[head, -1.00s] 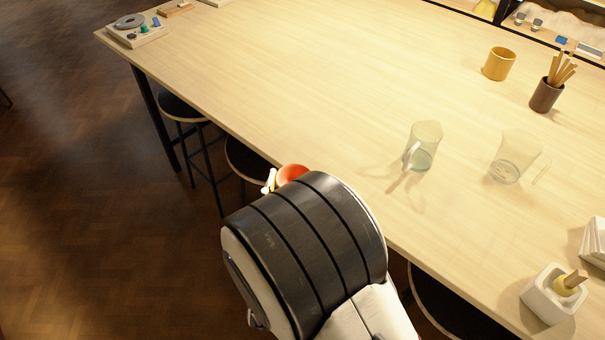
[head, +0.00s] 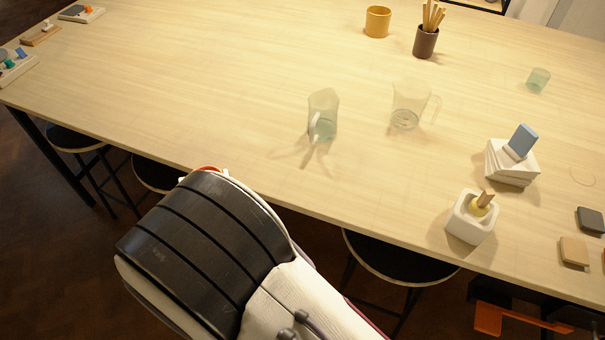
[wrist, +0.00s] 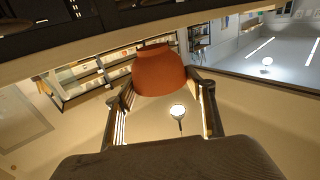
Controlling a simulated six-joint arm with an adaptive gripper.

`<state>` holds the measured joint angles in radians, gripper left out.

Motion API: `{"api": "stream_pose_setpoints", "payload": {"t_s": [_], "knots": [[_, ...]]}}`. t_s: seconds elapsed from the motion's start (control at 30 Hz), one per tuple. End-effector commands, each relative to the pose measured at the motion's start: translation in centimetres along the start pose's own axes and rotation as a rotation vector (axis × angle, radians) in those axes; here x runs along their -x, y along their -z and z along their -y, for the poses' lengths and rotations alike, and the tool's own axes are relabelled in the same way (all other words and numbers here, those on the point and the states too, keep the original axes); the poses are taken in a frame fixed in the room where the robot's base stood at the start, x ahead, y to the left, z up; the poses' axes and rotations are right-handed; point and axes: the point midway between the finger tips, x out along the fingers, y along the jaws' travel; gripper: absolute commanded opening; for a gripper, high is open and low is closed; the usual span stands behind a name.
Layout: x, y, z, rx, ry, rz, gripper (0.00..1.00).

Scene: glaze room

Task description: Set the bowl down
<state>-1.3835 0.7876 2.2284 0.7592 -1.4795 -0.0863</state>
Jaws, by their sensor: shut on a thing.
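The bowl is orange-red. In the wrist view the bowl (wrist: 158,72) sits between the two fingers of my gripper (wrist: 162,92), which is shut on it. In the head view only a thin red sliver of the bowl (head: 208,168) shows past my dark wrist, close to the table's near edge. The fingers are hidden there. I cannot tell whether the bowl is over the tabletop or outside its edge.
The pale wooden table (head: 230,90) has a wide clear area at left and middle. A glass pitcher (head: 322,115), a clear jug (head: 408,108), a white pot (head: 470,218) and a white stack (head: 510,165) stand on it. Stools (head: 385,262) stand along the near edge.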

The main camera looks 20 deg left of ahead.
Motion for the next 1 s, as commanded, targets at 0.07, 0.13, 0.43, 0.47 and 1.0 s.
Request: {"api": "stream_pose_setpoints", "payload": {"t_s": [0.07, 0.13, 0.43, 0.47, 1.0], "knots": [[-0.1, 0.0, -0.1, 0.0, -0.002, -0.001, 0.31], [-0.2, 0.1, -0.3, 0.0, -0.006, -0.001, 0.31], [-2.0, 2.2, -4.2, -0.003, -0.084, -0.004, 0.31], [-2.3, 2.6, -4.9, -0.003, -0.1, -0.004, 0.31], [-2.8, 8.8, -21.6, -0.004, -0.566, -0.003, 0.31]]}}
